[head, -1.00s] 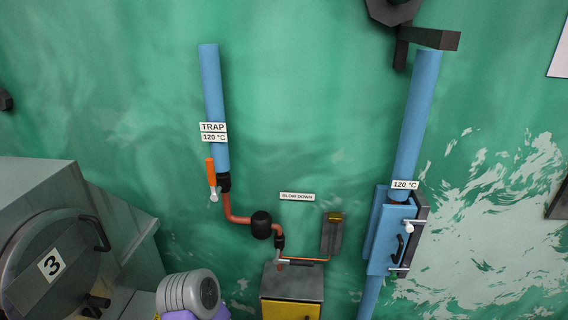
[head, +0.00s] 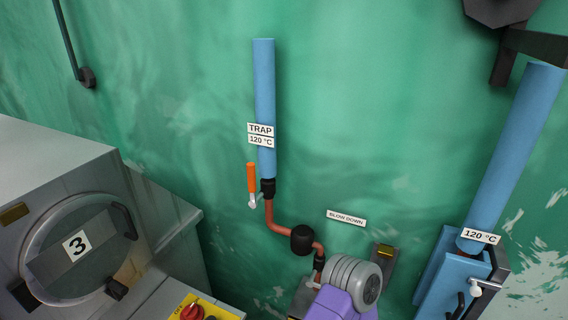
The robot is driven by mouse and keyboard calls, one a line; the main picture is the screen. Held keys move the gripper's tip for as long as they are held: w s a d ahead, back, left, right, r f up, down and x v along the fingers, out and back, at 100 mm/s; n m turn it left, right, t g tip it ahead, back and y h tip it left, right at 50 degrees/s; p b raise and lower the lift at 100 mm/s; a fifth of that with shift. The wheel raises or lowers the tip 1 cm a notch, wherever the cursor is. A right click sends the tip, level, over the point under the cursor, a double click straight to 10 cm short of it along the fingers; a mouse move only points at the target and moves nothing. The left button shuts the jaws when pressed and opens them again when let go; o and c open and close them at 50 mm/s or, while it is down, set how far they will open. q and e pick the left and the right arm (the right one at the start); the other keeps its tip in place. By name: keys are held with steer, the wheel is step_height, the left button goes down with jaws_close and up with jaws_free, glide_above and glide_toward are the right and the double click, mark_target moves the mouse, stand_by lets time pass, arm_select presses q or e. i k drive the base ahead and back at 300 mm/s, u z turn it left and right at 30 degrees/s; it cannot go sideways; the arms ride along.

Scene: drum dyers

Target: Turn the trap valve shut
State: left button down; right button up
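The trap valve's orange lever (head: 252,178) stands upright, parallel to the pipe and just left of it. Its white pivot end (head: 253,201) is at the bottom, beside the black valve body (head: 268,188). The valve sits under a blue pipe (head: 265,90) that carries the TRAP label (head: 261,129) and a 120 °C label. A copper pipe (head: 276,222) bends from the valve down to a black round trap (head: 302,239). Neither of my grippers is in view. A purple and grey link of my own arm shows low in the picture, below and right of the valve.
A yellow panel with a red switch (head: 192,313) is at the bottom. At right, a second blue pipe (head: 515,150) runs down to a blue box (head: 437,285). Wall around the lever is clear.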

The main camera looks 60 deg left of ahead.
mark_target(250, 166)
steer(key=i, duration=0.4)
steer(key=u, duration=3.05)
